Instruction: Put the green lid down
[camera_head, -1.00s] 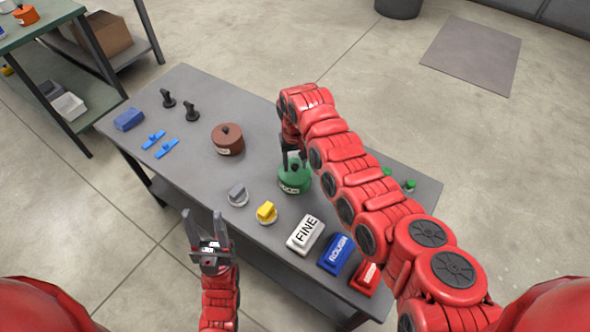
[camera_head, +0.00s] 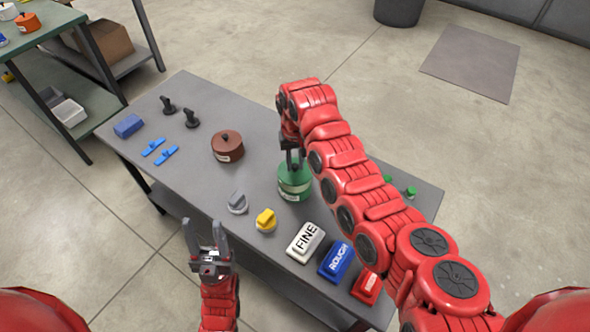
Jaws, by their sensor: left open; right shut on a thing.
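A green round tin with a pale label (camera_head: 293,190) stands on the grey table, right of its middle. The green lid (camera_head: 294,172) is at its top; I cannot tell if there is a gap between lid and tin. My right gripper (camera_head: 294,163) points down above the tin and is shut on the lid, whose knob is mostly hidden by the fingers. My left gripper (camera_head: 207,240) is open and empty, in front of the table's near edge, with its fingers pointing up in the picture.
On the table (camera_head: 185,205) are a brown lidded pot (camera_head: 228,147), grey (camera_head: 238,204) and yellow (camera_head: 265,221) knobs, a white FINE block (camera_head: 305,242) and blue ROUGH block (camera_head: 337,261). Small green pieces (camera_head: 410,191) sit beyond my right arm. Table space behind the tin looks clear.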

